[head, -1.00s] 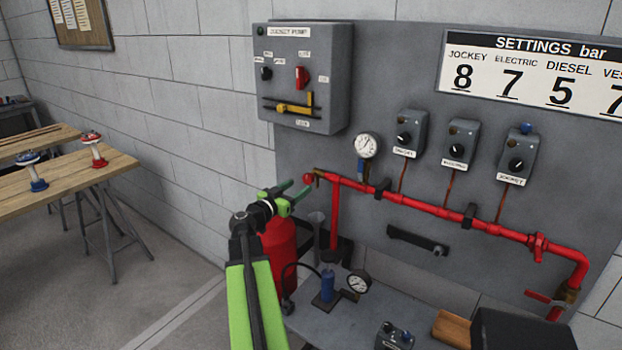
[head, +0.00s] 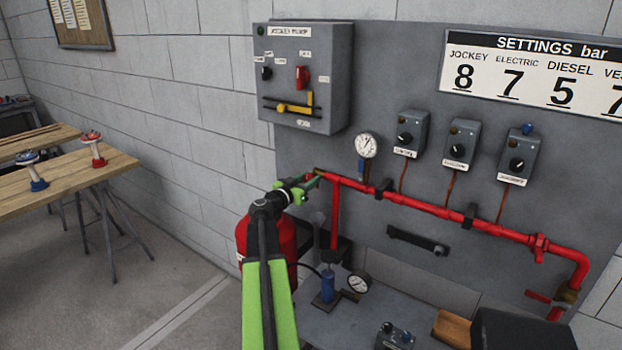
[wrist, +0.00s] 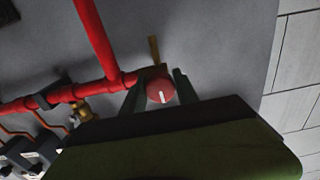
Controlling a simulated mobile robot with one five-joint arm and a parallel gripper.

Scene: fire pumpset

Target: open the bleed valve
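The bleed valve sits at the left end of the red pipe (head: 430,208) in the head view. Its round red knob (wrist: 160,91), with a white mark, shows in the wrist view, and a brass part (wrist: 153,52) sticks out just beyond it. In the head view my gripper (head: 308,184) is at this pipe end and hides most of the valve. In the wrist view my gripper (wrist: 160,88) has its two fingers apart, one on each side of the knob. I cannot tell whether either finger touches it.
A pressure gauge (head: 367,145) and several switch boxes are on the grey panel above the pipe. A red cylinder (head: 268,238) stands below my gripper. A bench (head: 330,328) with a blue hand pump (head: 327,286) is below.

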